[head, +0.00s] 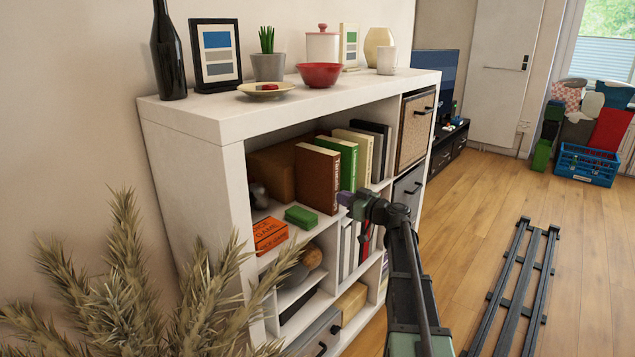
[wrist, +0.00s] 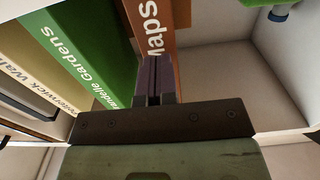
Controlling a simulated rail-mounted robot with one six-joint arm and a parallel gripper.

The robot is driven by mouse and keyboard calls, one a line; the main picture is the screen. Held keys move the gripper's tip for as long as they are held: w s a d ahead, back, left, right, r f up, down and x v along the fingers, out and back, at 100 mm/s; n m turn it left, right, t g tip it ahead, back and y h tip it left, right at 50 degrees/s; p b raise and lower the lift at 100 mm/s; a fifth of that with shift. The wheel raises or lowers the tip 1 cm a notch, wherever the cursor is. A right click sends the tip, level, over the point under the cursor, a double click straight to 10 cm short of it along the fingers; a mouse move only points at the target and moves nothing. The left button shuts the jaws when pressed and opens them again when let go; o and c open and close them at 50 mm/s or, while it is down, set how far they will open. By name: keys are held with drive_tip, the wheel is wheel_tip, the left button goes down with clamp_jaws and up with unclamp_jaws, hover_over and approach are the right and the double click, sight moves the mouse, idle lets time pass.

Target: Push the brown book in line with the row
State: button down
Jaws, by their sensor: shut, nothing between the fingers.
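The brown book (head: 316,178) stands upright in the upper shelf compartment, at the left end of a row of books. Its spine appears to stand further out than the green book (head: 345,155) beside it. In the wrist view the spine of the brown book (wrist: 160,22) with white lettering lies just beyond my fingertips. My gripper (head: 343,198) is shut and empty, in front of the lower part of that spine. The shut fingers also show in the wrist view (wrist: 155,62). I cannot tell whether they touch the book.
A cream book (head: 358,147) and dark books (head: 375,138) continue the row to the right. Left of the brown book are an orange game box (head: 269,233), a green block (head: 301,217) and a brown box (head: 273,172). The shelf unit's white top (head: 200,112) holds decorations.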

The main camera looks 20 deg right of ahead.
drive_tip(key=shift+w+a, duration=0.25)
drive_tip(key=shift+w, duration=0.3)
drive_tip(key=shift+v, duration=3)
drive_tip(key=v, duration=1.1)
drive_tip(key=shift+a, duration=0.15)
